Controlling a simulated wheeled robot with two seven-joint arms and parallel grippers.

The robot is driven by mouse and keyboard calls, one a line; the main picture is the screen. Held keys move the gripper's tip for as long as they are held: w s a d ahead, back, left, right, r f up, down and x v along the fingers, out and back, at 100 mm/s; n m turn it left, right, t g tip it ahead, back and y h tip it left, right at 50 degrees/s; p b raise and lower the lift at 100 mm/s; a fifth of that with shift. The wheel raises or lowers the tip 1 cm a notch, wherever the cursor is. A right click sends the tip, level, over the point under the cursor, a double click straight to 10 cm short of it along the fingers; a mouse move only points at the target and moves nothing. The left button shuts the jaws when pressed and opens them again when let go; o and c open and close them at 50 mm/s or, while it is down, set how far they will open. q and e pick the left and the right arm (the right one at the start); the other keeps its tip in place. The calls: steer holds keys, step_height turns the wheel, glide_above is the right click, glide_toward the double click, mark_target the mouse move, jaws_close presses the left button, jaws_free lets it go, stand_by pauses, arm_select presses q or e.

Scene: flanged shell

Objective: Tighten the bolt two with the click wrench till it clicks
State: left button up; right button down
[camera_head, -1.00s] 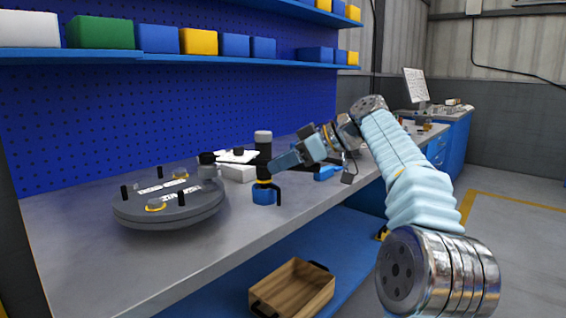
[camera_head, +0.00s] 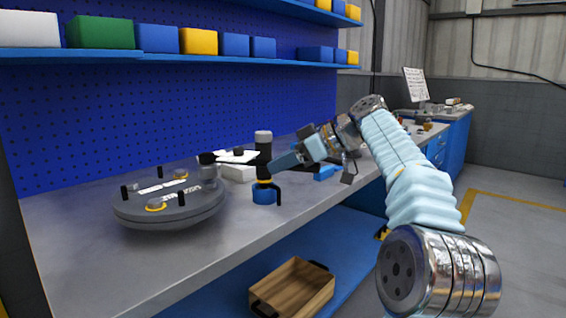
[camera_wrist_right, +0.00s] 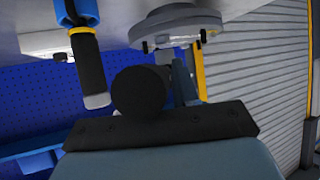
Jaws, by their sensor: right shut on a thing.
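The flanged shell (camera_head: 165,219) is a round grey disc lying on the bench at the left. Bolt heads with yellow rings, one at the front (camera_head: 156,205) and one at the back (camera_head: 180,175), and several black pegs stand on it. The click wrench (camera_head: 226,160) lies level, its black head and grey socket (camera_head: 209,173) over the shell's right side. The socket hides whatever bolt is under it; I cannot read which one. My right gripper (camera_head: 274,164) is shut on the wrench handle. The handle's round black end (camera_wrist_right: 140,92) fills the middle of the wrist view. My left gripper is not in view.
An upright black-handled tool with a blue base (camera_head: 264,196) stands close to my right gripper; it also shows in the wrist view (camera_wrist_right: 88,68). A wooden crate (camera_head: 293,288) is on the lower shelf. The bench front is clear.

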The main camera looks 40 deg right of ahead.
steer(key=shift+f+b, duration=1.2)
steer(key=shift+f, duration=0.05)
stand_by(0.3)
steer(key=shift+a+f, duration=0.1)
steer(key=s+a+m+t+h+b, duration=0.1)
steer(key=a+m+h+b, duration=0.5)
steer(key=a, duration=0.7)
steer(key=shift+s+m+h, duration=0.4)
steer(key=shift+m+h, duration=0.7)
steer(key=shift+m, duration=0.1)
stand_by(0.9)
